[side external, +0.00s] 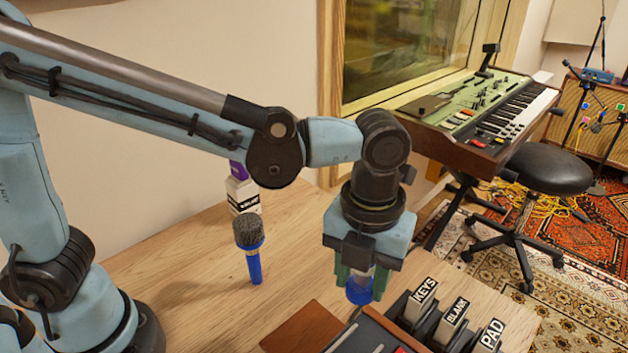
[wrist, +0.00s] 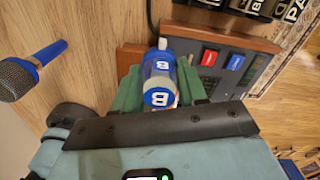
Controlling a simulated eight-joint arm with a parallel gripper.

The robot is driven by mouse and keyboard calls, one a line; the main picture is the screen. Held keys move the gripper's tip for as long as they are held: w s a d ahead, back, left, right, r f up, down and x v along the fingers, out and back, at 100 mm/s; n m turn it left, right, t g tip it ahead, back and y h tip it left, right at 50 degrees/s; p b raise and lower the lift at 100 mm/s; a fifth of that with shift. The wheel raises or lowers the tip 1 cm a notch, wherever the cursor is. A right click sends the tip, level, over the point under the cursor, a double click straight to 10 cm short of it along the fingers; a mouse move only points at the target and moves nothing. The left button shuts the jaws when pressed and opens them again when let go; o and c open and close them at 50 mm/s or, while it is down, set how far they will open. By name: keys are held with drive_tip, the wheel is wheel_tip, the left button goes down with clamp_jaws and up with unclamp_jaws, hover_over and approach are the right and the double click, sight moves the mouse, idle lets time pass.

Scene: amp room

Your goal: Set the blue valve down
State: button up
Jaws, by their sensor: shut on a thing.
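The blue valve (wrist: 160,62) is a clear tube with blue ends and white markings. My gripper (wrist: 160,88) is shut on it, with green fingers on both sides of the tube in the wrist view. In the side view the valve's blue end (side external: 358,291) points down below my gripper (side external: 362,272), close to the edge of the console. The upper part of the valve is hidden by the fingers there. I cannot tell whether its lower end touches anything.
A wood-sided console (side external: 372,338) stands at the front, with labelled blocks KEYS (side external: 423,292), BLANK and PAD beside it. A brown board (side external: 305,330) lies left of the console.

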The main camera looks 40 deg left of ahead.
drive_tip(key=w+a+n, duration=0.4)
drive_tip(key=w+a, duration=0.1)
drive_tip(key=a, duration=0.3)
drive_tip(key=w+a+n, duration=0.5)
drive_tip(key=a, duration=0.4)
drive_tip(key=w+a+f, duration=0.1)
drive_tip(key=a+f, duration=0.1)
drive_tip(key=a, duration=0.1)
drive_tip(key=w+a+f, duration=0.2)
drive_tip(key=a, duration=0.1)
drive_tip(key=w+a+f, duration=0.2)
drive_tip(key=a, duration=0.1)
drive_tip(key=shift+w+a+f, duration=0.1)
drive_tip(key=shift+a+f, duration=0.2)
drive_tip(key=shift+a, duration=0.1)
drive_tip(key=shift+a+f, duration=0.1)
drive_tip(key=shift+a, duration=0.05)
drive_tip(key=shift+w+f, duration=0.1)
drive_tip(key=shift+f, duration=1.95)
drive_tip(key=shift+f, duration=0.1)
drive_tip(key=o, duration=1.1)
drive_tip(key=shift+c, duration=0.2)
